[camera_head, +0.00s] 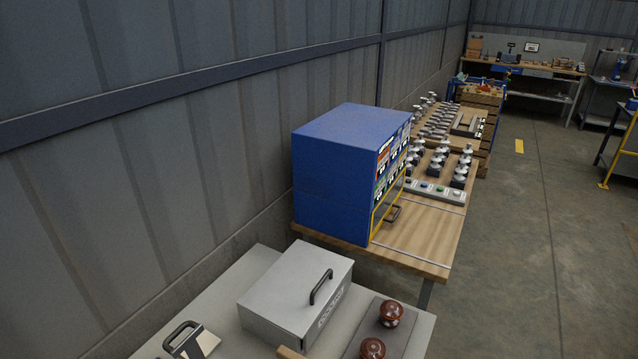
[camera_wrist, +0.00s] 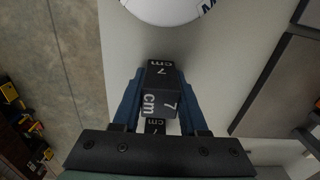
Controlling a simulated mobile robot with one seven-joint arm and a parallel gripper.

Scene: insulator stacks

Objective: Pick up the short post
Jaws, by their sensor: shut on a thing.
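In the wrist view, my gripper (camera_wrist: 160,78) is shut with its two blue fingers on either side of a black block-shaped post (camera_wrist: 160,101) marked "7 cm" in white on its faces. I take this to be the short post; no other post shows beside it for comparison. Its lower part runs back between the fingers toward the gripper's dark body. I cannot tell whether the post touches the pale surface beyond it. My gripper and the post do not show in the head view.
A white round thing (camera_wrist: 166,8) with dark lettering lies just beyond the fingertips. In the head view, a grey metal box (camera_head: 290,288) and two brown knobbed pieces (camera_head: 391,313) stand on the near table. A blue cabinet (camera_head: 335,175) stands on the wooden bench behind. Open floor lies right.

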